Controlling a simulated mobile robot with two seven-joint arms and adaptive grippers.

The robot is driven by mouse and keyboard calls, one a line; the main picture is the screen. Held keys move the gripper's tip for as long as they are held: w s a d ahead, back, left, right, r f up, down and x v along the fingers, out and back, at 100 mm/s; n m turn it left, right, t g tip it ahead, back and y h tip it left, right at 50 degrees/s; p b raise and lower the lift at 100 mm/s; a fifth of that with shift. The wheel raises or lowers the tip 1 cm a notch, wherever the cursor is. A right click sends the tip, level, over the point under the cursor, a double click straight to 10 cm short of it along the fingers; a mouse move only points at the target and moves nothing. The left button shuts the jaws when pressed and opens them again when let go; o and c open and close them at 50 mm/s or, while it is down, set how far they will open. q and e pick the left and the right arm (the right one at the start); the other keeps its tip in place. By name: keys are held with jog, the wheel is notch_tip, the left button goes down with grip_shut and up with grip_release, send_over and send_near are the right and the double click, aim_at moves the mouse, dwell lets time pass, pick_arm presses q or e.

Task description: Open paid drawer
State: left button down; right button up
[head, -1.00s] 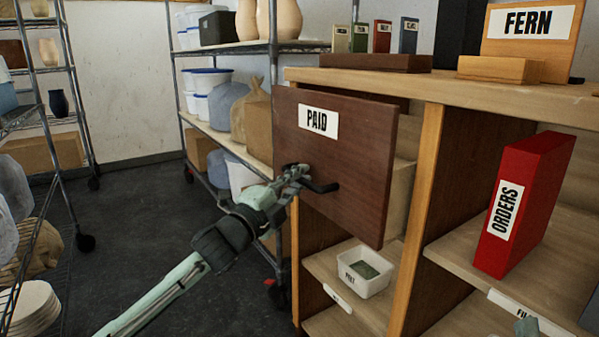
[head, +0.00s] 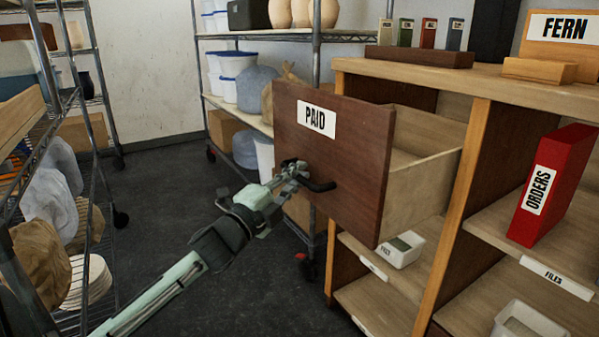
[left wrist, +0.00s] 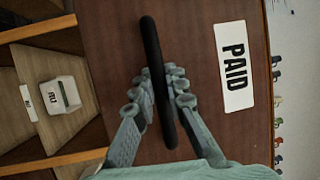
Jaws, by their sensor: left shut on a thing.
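The PAID drawer (head: 345,190) has a dark brown front with a white PAID label. It stands well out of the wooden cabinet (head: 480,150), and its pale side wall and part of its inside show. My left gripper (head: 297,172) is shut on the drawer's black handle (head: 322,186). In the left wrist view the handle (left wrist: 152,60) passes between the fingers of the gripper (left wrist: 160,95), close to the drawer front (left wrist: 195,130). My right gripper is not in view.
A red ORDERS binder (head: 550,185) stands on a cabinet shelf to the right. A small white tub (head: 402,250) sits on the shelf below the drawer. Wire racks with tubs and sacks (head: 258,90) stand behind and at the left. The dark floor (head: 165,205) between them is clear.

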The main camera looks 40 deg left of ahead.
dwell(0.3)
pick_arm(q)
jog(key=c, duration=1.5)
grip_release()
jog(key=shift+c, duration=0.2)
jog(key=shift+s, duration=0.2)
jog(key=s+f, duration=0.2)
jog(key=s, duration=0.9)
jog(key=shift+s, duration=0.3)
